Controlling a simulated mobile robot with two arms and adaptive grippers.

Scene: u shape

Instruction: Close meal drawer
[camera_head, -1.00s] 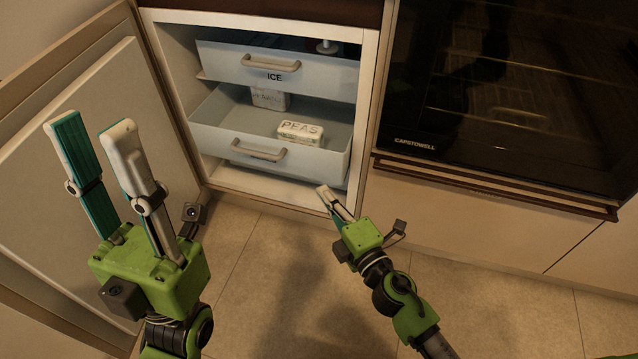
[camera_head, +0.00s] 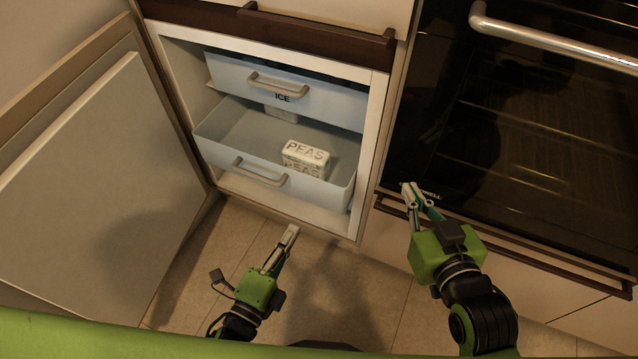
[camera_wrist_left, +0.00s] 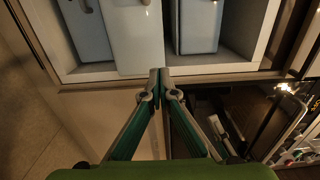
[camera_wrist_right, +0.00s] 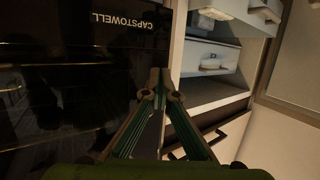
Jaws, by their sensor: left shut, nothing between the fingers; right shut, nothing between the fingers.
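The freezer's lower drawer (camera_head: 225,152) is pale blue-grey and pulled out, with a grey handle (camera_head: 259,173). No label on its front can be read. Above it is the drawer marked ICE (camera_head: 318,103). My left gripper (camera_head: 290,233) is shut and empty, low in front of the freezer, below the lower drawer and apart from it. In the left wrist view its fingertips (camera_wrist_left: 160,74) meet. My right gripper (camera_head: 411,193) is shut and empty in front of the oven, right of the freezer; its closed fingertips also show in the right wrist view (camera_wrist_right: 160,78).
White packs marked PEAS (camera_head: 305,155) lie in the lower drawer. The freezer door (camera_head: 90,190) stands open at left. The dark oven (camera_head: 530,130) with its bar handle (camera_head: 550,42) is at right. Tiled floor (camera_head: 355,285) lies in front.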

